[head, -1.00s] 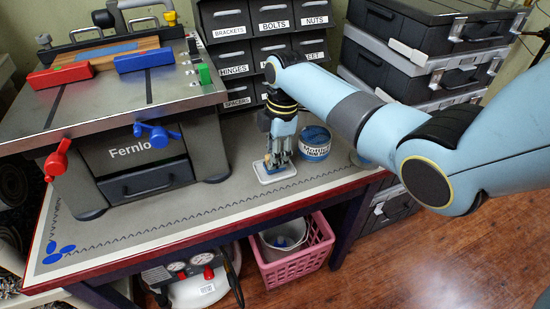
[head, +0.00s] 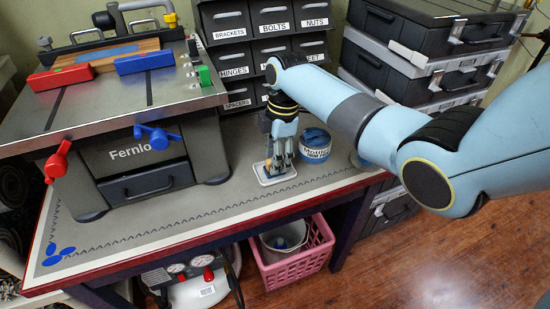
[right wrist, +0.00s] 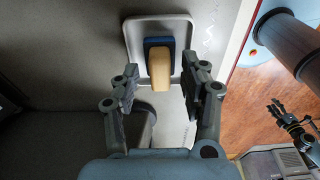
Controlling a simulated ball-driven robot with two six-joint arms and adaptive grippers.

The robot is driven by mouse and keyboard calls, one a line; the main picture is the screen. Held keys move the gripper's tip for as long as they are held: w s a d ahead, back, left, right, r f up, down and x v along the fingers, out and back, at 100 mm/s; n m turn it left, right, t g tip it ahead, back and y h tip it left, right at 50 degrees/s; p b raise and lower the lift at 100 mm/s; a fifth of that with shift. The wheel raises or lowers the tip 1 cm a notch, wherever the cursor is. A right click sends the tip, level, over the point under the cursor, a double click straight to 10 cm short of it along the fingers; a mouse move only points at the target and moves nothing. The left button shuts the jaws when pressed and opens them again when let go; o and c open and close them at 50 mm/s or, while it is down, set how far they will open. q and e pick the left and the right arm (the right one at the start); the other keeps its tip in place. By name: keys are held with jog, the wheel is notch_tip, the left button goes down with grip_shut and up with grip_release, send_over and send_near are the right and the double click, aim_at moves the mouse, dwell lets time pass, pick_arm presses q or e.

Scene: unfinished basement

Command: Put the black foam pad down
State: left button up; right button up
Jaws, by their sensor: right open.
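No plainly black pad can be made out. A small block with a tan top and a dark blue base (right wrist: 160,68) rests in a shallow light grey tray (right wrist: 134,38) in the right wrist view. The tray also shows on the bench in the head view (head: 263,180). My right gripper (head: 279,170) points down at the tray. In the right wrist view its fingers (right wrist: 160,85) stand apart, one on each side of the block, with gaps to it. A dark gripper (right wrist: 284,115), apparently my left, shows small over the floor; its jaw state is unclear.
A blue and white tub (head: 315,146) stands just right of my right gripper. A grey Fernlo bench machine (head: 140,150) stands to the left. Labelled drawers (head: 232,52) and stacked cases (head: 420,65) are behind. The bench front (head: 180,222) is clear.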

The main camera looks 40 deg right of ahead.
notch_tip(320, 180, up, 11)
jog(key=d, duration=0.1)
jog(key=shift+s+p, duration=0.15)
jog(key=shift+p, duration=0.3)
jog(key=shift+d, duration=0.1)
